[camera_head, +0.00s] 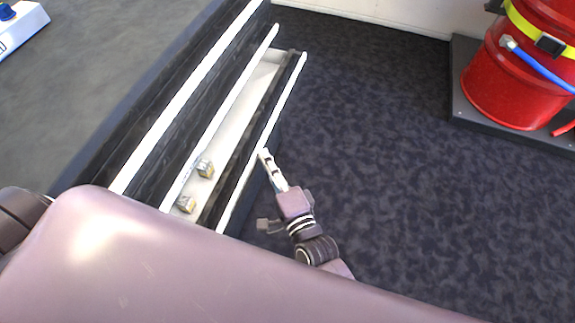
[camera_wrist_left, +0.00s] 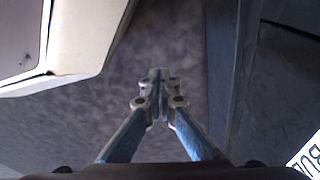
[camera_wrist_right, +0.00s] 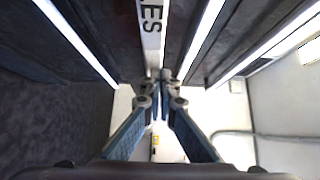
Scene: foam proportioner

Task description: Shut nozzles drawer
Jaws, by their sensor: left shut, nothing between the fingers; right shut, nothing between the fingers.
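The nozzles drawer (camera_head: 228,122) stands open in the head view, its white inside showing. In the right wrist view the shut fingertips (camera_wrist_right: 160,76) are at the end of a white label (camera_wrist_right: 153,35) whose visible letters end in "ES". My left gripper (camera_wrist_left: 160,80) is shut and empty in the left wrist view, over dark floor and away from the drawer.
A red bucket (camera_head: 515,75) stands on a dark base at the upper right. Patterned dark floor (camera_head: 400,170) lies clear between them. A pale wall is at the back.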

